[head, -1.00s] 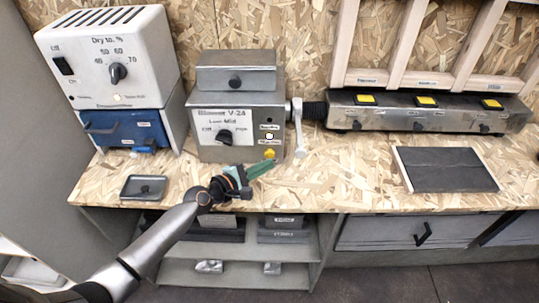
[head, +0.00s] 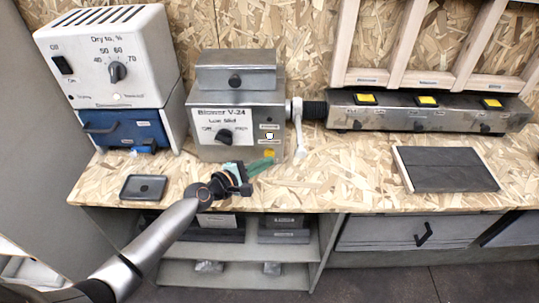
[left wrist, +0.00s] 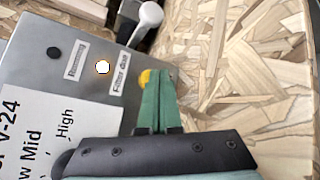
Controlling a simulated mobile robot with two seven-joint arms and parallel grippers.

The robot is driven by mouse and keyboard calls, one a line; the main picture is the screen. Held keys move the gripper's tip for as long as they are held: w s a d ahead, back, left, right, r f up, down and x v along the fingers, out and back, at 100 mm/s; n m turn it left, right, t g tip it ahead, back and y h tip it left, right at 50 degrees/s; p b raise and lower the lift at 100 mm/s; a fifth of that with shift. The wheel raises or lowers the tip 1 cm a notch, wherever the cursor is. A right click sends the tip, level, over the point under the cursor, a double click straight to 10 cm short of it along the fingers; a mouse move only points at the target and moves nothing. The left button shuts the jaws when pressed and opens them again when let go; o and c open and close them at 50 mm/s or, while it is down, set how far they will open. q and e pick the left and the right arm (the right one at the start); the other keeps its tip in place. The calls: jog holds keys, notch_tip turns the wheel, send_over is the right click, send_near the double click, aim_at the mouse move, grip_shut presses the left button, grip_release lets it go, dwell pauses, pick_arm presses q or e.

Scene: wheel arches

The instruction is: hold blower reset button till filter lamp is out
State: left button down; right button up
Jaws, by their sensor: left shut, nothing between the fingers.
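The blower (head: 237,150) is a grey metal box labelled Blower V-24, with a dark knob (head: 224,137). Its filter lamp (head: 269,135) is lit and glows white; it is also bright in the left wrist view (left wrist: 102,67), beside a filter label. The yellow reset button (head: 269,153) sits below the lamp. It shows in the left wrist view (left wrist: 145,77), partly hidden by the fingertips. My left gripper (head: 265,163) is shut and empty, its green fingertips (left wrist: 157,75) close in front of the button. I cannot tell whether they touch it. My right gripper is not in view.
A white dryer (head: 110,60) on a blue unit stands at the left. A small dark tray (head: 144,188) lies at the front edge. A white-handled lever (head: 299,130) is at the blower's right side. The bench to the right is clear up to a dark slab (head: 446,169).

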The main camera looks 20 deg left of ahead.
pick_arm(q)
jog(key=shift+w+a+b, duration=0.15)
jog(key=shift+w+b, duration=0.15)
jog(key=shift+w, duration=0.2)
dwell(0.5)
jog(key=shift+s, duration=0.1)
dwell(0.9)
jog(key=shift+s+d+p, duration=0.25)
jog(key=shift+s+p, duration=0.25)
jog(key=shift+s, duration=0.3)
jog(key=shift+s+d, duration=0.15)
jog(key=shift+s, duration=0.2)
jog(key=shift+s+d+p, duration=0.2)
jog(key=shift+s+p, duration=0.15)
jog(key=shift+s, duration=0.35)
jog(key=shift+s+d+p, duration=0.2)
jog(key=shift+s+p, duration=0.1)
jog(key=shift+s, duration=0.35)
jog(key=shift+s+d+p, duration=0.2)
jog(key=shift+s+p, duration=0.15)
jog(key=shift+s, duration=0.35)
